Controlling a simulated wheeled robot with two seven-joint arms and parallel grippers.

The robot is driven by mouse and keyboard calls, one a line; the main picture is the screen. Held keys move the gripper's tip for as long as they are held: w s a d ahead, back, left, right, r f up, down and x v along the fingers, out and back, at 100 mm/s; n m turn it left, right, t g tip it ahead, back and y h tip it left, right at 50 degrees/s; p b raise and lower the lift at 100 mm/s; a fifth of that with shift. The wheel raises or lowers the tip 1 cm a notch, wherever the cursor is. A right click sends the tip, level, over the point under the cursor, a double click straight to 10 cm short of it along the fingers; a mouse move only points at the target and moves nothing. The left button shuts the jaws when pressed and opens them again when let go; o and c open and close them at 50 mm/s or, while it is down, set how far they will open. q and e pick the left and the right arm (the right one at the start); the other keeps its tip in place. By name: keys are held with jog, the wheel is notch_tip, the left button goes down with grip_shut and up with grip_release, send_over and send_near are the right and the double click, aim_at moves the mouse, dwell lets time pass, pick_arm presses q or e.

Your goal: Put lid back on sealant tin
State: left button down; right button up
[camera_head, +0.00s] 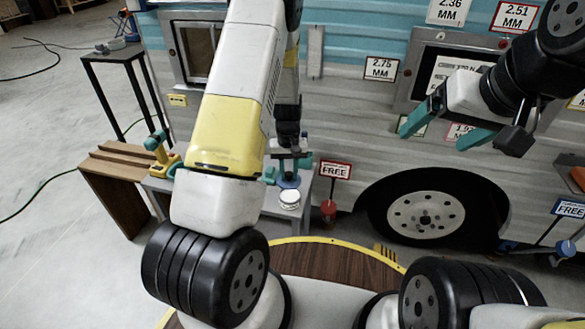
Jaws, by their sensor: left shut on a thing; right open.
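My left gripper (287,172) reaches down over a small grey table (304,185) beside the camper. Its teal fingers are shut on a small blue round piece (288,183), which looks like the lid. A small white round tin (289,201) stands on the table just in front of and below this piece. A narrow gap or overlap between lid and tin is too small to tell. My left forearm hides much of the table. My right gripper (434,138) is open and empty, raised in front of the camper's side above the wheel.
A yellow and teal tool (160,155) lies at the table's left end, near a brown wooden box (117,180). The camper wall (345,115) stands close behind.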

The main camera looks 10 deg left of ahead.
pick_arm(q)
jog(key=shift+w+d+f, duration=0.1)
jog(key=shift+f, duration=3.05)
jog(key=shift+f, duration=0.15)
jog(key=c, duration=0.6)
grip_release()
jog(key=shift+r, duration=3.55)
jog(key=shift+c, duration=0.4)
grip_shut()
